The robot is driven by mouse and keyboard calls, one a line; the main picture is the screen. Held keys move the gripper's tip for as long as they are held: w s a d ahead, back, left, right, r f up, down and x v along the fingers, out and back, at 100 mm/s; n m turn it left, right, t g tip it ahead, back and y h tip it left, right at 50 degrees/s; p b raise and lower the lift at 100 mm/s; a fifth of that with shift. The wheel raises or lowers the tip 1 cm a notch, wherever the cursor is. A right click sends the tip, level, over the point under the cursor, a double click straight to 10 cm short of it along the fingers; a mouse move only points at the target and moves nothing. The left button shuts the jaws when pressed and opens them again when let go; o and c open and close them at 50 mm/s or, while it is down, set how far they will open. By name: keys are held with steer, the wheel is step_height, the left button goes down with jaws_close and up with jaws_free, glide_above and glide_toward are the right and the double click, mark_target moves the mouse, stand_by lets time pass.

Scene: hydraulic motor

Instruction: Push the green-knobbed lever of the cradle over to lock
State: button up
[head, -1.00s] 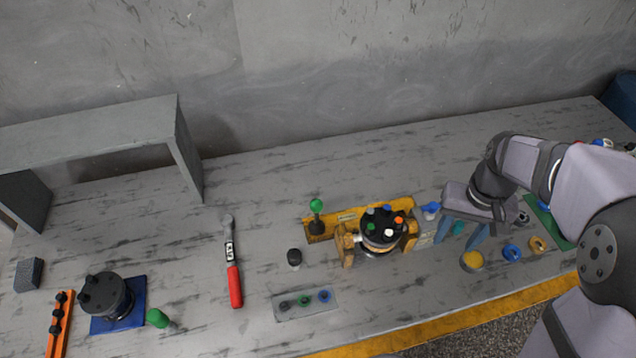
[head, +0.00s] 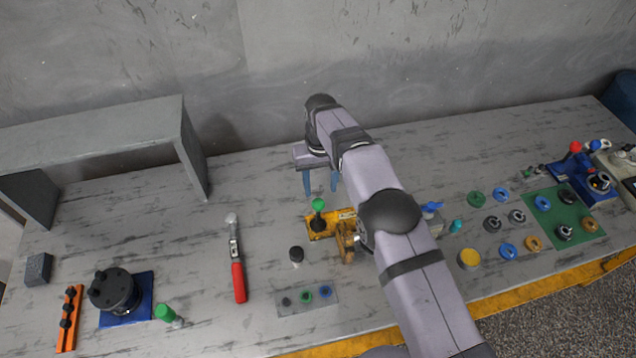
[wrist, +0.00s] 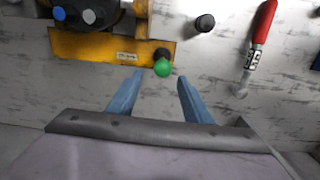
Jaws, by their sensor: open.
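The lever's green knob (head: 318,204) stands upright at the left end of the yellow cradle (head: 345,220) in the head view. In the wrist view the green knob (wrist: 163,68) shows just beyond my fingertips, at the end of the yellow cradle (wrist: 90,46). My gripper (head: 320,186) is open and empty, its blue fingers pointing down behind the knob, apart from it as far as I can tell. My arm hides most of the cradle and the motor in the head view.
A red-handled ratchet (head: 237,270) lies left of the cradle. A black cap (head: 296,254) and a grey plate (head: 308,300) with small rings lie in front. A grey shelf (head: 95,130) stands at back left. The table behind the cradle is clear.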

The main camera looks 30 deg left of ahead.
mark_target(318, 200)
steer(key=shift+s+a+f, duration=0.1)
steer(key=shift+s+a, duration=0.1)
steer(key=shift+a, duration=0.1)
steer(key=shift+f, duration=0.2)
steer(key=shift+f+b, duration=3.1)
steer(key=shift+f, duration=1.2)
steer(key=c, duration=0.7)
